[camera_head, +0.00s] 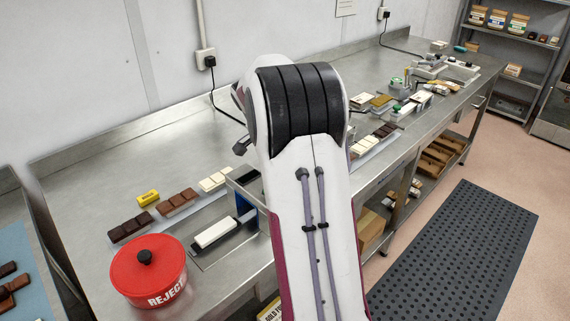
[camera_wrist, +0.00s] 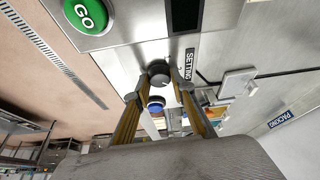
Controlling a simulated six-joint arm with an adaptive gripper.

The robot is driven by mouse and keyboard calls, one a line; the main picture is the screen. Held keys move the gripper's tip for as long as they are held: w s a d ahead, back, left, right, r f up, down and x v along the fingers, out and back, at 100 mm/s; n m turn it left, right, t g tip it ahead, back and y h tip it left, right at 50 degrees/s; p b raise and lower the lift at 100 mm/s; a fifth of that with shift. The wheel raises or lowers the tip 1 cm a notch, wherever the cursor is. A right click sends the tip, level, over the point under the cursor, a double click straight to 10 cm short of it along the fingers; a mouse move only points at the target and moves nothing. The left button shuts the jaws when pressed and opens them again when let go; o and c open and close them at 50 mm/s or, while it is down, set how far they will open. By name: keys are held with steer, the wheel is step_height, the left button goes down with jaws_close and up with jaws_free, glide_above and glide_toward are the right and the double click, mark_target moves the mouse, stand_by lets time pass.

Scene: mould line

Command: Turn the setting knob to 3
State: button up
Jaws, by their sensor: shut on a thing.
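The setting knob (camera_wrist: 159,68) is a dark round knob on a pale metal panel in the wrist view, beside the black SETTING label (camera_wrist: 190,63). My gripper (camera_wrist: 159,76) has its two yellow fingers on either side of the knob, shut on it. A small light mark shows at the knob's lower right edge, but the scale numbers are not readable. In the head view my arm hides the knob and the gripper.
On the steel bench (camera_head: 90,185) are a red REJECT pot (camera_head: 148,272), several chocolate bars (camera_head: 177,202) and a yellow block (camera_head: 148,198).

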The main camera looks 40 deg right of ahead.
steer(key=shift+m, duration=0.5)
steer(key=o, duration=1.1)
steer(key=shift+n, duration=0.7)
steer(key=shift+s+n+t, duration=0.1)
steer(key=shift+n+t, duration=0.4)
steer(key=shift+n, duration=0.8)
steer(key=shift+n+y, duration=0.3)
steer(key=shift+n, duration=0.1)
steer(key=shift+s+d+n+t+y, duration=0.15)
steer(key=shift+n+t, duration=0.3)
steer(key=shift+n, duration=0.6)
steer(key=shift+a+n+t+y, duration=0.15)
steer(key=shift+n+t, duration=0.3)
steer(key=shift+n, duration=0.6)
